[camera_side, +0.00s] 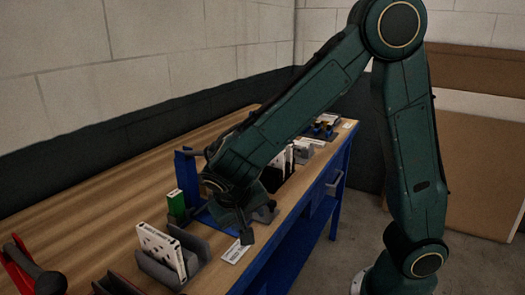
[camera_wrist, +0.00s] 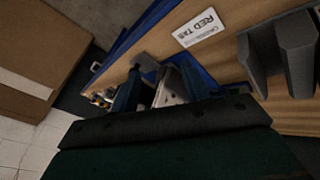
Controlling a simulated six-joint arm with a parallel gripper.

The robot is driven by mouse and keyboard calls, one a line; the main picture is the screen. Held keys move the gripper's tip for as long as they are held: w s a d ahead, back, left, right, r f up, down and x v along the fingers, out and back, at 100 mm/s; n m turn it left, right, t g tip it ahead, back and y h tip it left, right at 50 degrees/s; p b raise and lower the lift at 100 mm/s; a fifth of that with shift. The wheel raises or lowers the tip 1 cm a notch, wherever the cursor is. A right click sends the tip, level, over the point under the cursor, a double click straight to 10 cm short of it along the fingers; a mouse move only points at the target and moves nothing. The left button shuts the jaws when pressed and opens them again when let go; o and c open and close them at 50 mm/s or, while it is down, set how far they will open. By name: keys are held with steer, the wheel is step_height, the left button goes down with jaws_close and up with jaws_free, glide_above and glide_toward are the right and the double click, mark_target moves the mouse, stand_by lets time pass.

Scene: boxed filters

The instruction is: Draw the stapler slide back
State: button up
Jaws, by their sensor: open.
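My gripper (camera_side: 245,232) points down at the front part of the bench, beside a blue fixture (camera_side: 187,168) with an upright post. In the wrist view my gripper (camera_wrist: 161,72) has its two dark fingers apart. A pale grey metal-looking piece (camera_wrist: 170,90) shows between the fingers. I cannot tell whether they touch it, or whether it is the stapler slide. The fixture's blue base (camera_wrist: 203,76) lies just beyond the fingers. My wrist hides much of the fixture in the side view. A green box (camera_side: 177,205) stands against the fixture's left side.
A grey holder (camera_side: 196,243) with a white box (camera_side: 160,250) stands at the front left. A red part (camera_side: 18,268) is at the far left. A "RED TAB" label (camera_wrist: 201,29) lies on the bench. Several items stand further right. Bare wood (camera_side: 105,195) lies behind.

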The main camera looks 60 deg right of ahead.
steer(key=shift+s+d+r+n+t+y, duration=0.75)
steer(key=shift+s+d+r+n+y, duration=0.5)
steer(key=shift+s+r, duration=1.8)
steer(key=shift+s+d+r+n+t+y, duration=0.9)
steer(key=shift+s+r+y, duration=0.65)
steer(key=shift+s+r, duration=1.45)
steer(key=m+g, duration=0.5)
steer(key=m, duration=0.2)
glide_above(272, 202)
step_height(272, 202, down, 4)
steer(key=f, duration=0.1)
steer(key=shift+r, duration=0.25)
steer(key=shift+f, duration=0.15)
step_height(272, 202, down, 14)
steer(key=shift+r, duration=0.25)
